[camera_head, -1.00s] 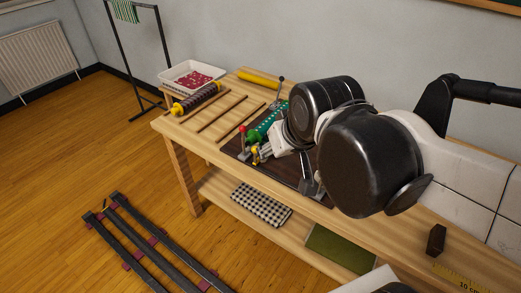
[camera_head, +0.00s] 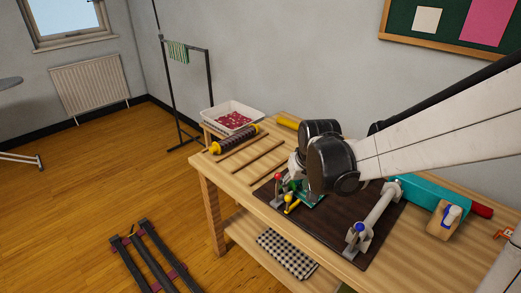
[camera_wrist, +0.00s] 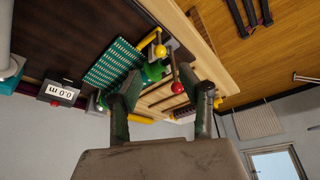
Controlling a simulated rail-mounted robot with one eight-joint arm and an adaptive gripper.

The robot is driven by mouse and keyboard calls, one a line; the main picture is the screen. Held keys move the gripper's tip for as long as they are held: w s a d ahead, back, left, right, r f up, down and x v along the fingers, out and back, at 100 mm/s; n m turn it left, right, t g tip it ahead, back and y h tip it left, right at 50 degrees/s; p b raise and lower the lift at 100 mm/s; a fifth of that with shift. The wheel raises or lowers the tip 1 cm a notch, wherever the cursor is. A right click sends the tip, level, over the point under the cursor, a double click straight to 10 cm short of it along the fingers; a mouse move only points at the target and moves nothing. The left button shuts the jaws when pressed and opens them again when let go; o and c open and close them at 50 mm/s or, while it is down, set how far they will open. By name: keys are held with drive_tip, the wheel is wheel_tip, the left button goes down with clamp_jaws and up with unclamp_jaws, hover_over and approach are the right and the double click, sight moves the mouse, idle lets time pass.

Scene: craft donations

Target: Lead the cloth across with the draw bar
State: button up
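A teal cloth with pale dots (camera_wrist: 113,62) lies on the dark board (camera_head: 335,222); in the head view only a small part of it (camera_head: 313,199) shows past my arm. A red knob (camera_wrist: 177,88) and a yellow knob (camera_wrist: 161,51) stand by the cloth's edge. They also show in the head view, red (camera_head: 278,176) and yellow (camera_head: 292,198). My gripper (camera_wrist: 166,84) is open, with the red knob in line between its fingers; contact cannot be told. I cannot tell which part is the draw bar. In the head view my arm hides the fingers.
A metal roller with a blue knob (camera_head: 359,228) crosses the board's right side. A counter reading 0.0 m (camera_wrist: 62,92) sits beside the cloth. A teal roll (camera_head: 428,190) lies at right. A white tray (camera_head: 207,113) and a dark ribbed roller (camera_head: 236,139) are at the left end.

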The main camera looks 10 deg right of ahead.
sight(289, 199)
drive_tip(key=b+x, duration=0.1)
drive_tip(key=x, duration=1.3)
drive_tip(key=shift+w+f, duration=0.15)
drive_tip(key=shift+f, duration=0.2)
clamp_jaws()
